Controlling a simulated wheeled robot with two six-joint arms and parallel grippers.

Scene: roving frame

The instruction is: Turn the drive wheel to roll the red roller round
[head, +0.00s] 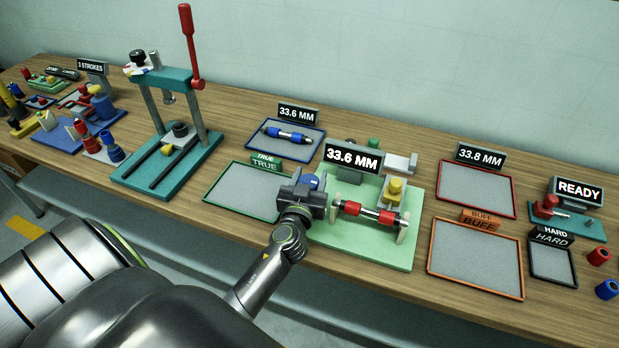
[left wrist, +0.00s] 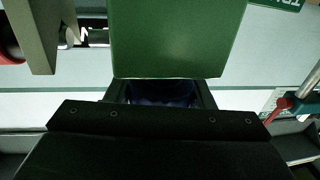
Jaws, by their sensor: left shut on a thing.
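The red roller (head: 368,213), with red ends and a metal middle, lies across grey supports on the pale green fixture (head: 390,254). A red end also shows at the left edge of the left wrist view (left wrist: 8,45). My left gripper (head: 310,190) is at the fixture's left side, left of the roller. It is shut on the blue drive wheel (head: 312,181), which it mostly hides. In the left wrist view, the wheel is a dark blue shape (left wrist: 160,93) between the fingers, partly hidden below a green block (left wrist: 180,40). My right gripper is not in view.
A sign reading 33.6 MM (head: 353,158) stands on the fixture. The green TRUE tray (head: 207,196) is left, and the orange BUFF tray (head: 523,277) is right. A tray with a blue roller (head: 286,135) lies behind. A teal press (head: 128,184) stands farther left.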

